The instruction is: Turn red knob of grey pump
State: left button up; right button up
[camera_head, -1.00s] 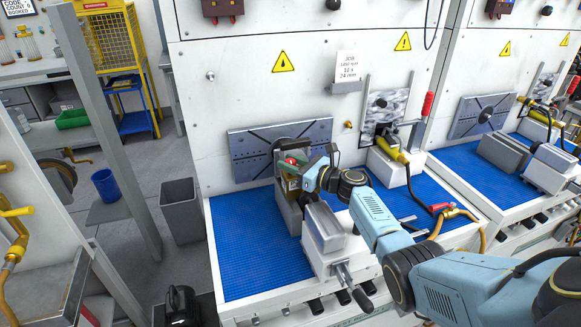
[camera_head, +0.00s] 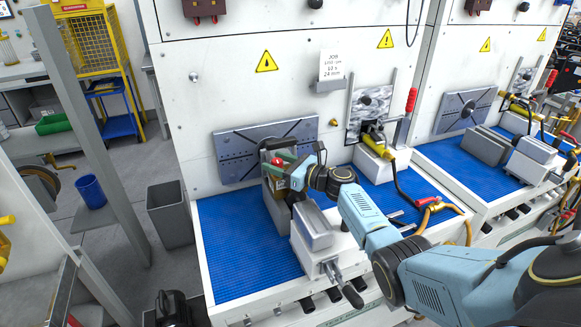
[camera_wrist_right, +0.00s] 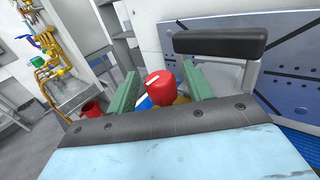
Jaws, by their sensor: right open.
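The red knob (camera_wrist_right: 160,88) shows in the right wrist view as a short red cylinder with a white mark on top. It stands between the two green fingers of my right gripper (camera_wrist_right: 161,87), with visible gaps on both sides. Yellow and blue parts show below it. In the head view the knob (camera_head: 277,161) is a small red spot beside my right gripper (camera_head: 284,166), which is open. The grey body under it (camera_head: 279,214) stands on the blue mat and is partly hidden by my gripper. My left gripper is not in view.
A black bar handle (camera_wrist_right: 219,42) is close to the right finger. A slotted grey plate (camera_head: 236,155) is behind. The mat's left part is clear.

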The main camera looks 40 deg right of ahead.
jog(key=v, duration=1.3)
jog(key=shift+s, duration=0.1)
